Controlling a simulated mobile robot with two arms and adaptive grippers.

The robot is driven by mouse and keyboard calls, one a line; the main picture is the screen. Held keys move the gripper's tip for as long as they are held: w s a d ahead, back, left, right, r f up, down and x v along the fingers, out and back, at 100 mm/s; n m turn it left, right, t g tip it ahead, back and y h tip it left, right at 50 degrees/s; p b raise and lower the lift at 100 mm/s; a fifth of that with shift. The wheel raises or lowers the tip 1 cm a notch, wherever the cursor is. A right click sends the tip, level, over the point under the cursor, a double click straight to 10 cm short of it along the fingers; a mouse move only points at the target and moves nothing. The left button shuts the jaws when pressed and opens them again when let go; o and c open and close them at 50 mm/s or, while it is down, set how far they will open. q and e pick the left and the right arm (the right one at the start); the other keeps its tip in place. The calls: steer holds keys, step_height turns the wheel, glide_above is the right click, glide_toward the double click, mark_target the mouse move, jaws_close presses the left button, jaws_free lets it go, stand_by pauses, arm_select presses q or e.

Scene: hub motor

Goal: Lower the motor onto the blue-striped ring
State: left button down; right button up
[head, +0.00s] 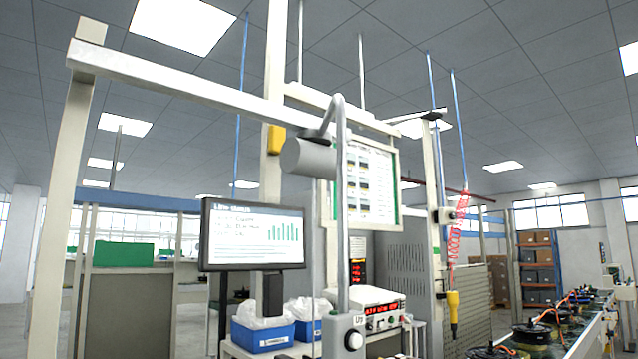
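Several dark round motors with orange cables stand in a row on a line at the lower right. One motor (532,332) shows fairly whole, and the nearest motor (490,352) is cut off by the bottom edge. I cannot tell which of them, if any, is the task's motor. No blue-striped ring can be made out. Neither of my grippers is in the head view, which looks up over the workstation.
A beige frame with a top beam (180,82) spans the left and middle. A monitor (252,235), a grey lamp arm (342,200), blue bins (262,335) and a power supply (372,312) stand below it. A yellow tool (452,305) hangs from a red coiled hose (460,225).

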jaws_close()
stand_by(1.1)
